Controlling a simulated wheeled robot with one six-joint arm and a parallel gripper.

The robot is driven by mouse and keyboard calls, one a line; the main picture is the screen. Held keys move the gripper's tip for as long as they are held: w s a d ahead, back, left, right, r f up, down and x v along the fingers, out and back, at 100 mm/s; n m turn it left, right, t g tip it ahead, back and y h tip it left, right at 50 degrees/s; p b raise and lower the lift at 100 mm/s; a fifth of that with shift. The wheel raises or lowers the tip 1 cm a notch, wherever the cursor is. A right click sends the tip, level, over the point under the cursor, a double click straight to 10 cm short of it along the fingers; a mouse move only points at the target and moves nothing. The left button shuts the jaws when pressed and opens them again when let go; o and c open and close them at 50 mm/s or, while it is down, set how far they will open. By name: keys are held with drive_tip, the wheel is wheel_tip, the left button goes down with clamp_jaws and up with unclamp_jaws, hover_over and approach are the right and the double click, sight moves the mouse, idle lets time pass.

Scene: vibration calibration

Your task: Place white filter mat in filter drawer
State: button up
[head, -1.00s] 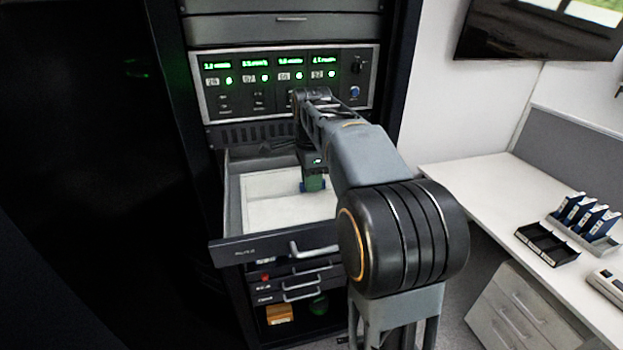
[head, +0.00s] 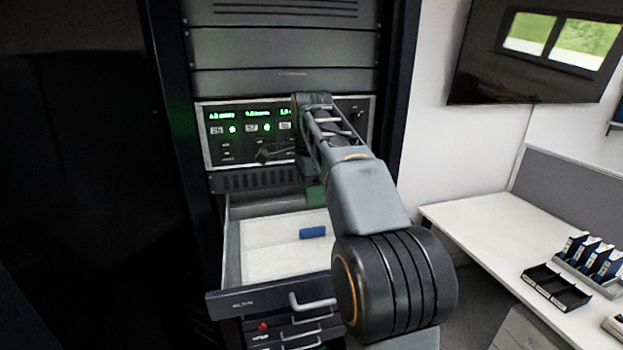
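The filter drawer (head: 232,262) is pulled out of the dark rack, below the green-lit panel. White material covers the inside of the drawer, with a faint line across it. I cannot tell the white filter mat from the drawer floor. A small blue block (head: 313,232) lies on the white surface towards the back right.
The control panel (head: 228,143) with green displays stands behind my arm. Closed drawers with handles lie below the open one. At the right is a white desk (head: 475,218) with a black tray (head: 555,288) and blue-fronted holders (head: 590,252). A screen (head: 535,55) hangs above.

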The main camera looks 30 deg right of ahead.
drive_tip(key=shift+r, duration=1.5)
drive_tip(key=shift+s, duration=0.1)
